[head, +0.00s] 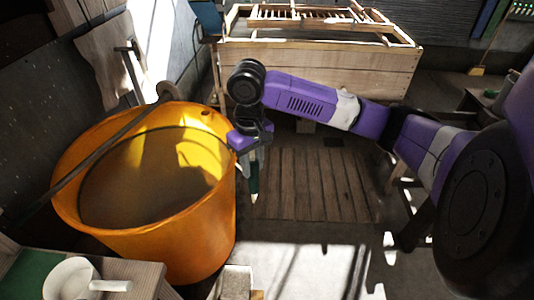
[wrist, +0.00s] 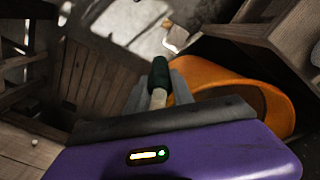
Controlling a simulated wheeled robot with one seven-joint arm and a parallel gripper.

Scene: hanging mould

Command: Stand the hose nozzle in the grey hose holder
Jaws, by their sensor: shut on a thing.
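The hose nozzle (head: 254,180) is a slim dark green piece with a pale part. It hangs roughly upright below my gripper (head: 249,146) in the head view, just right of the orange vat. In the wrist view my gripper (wrist: 158,98) is shut on the nozzle (wrist: 159,74), whose green end points away from the camera. I cannot clearly identify the grey hose holder. A small pale box with a grey top (head: 236,282) stands at the bottom of the head view, below and in front of the nozzle, partly cut off by the frame.
The large orange vat (head: 185,245) stands close left of my gripper, with a pole across its rim. Wooden slats (head: 310,185) lie on the floor to the right. A wooden frame (head: 320,68) is behind. A white pan (head: 70,280) sits on a table at front left.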

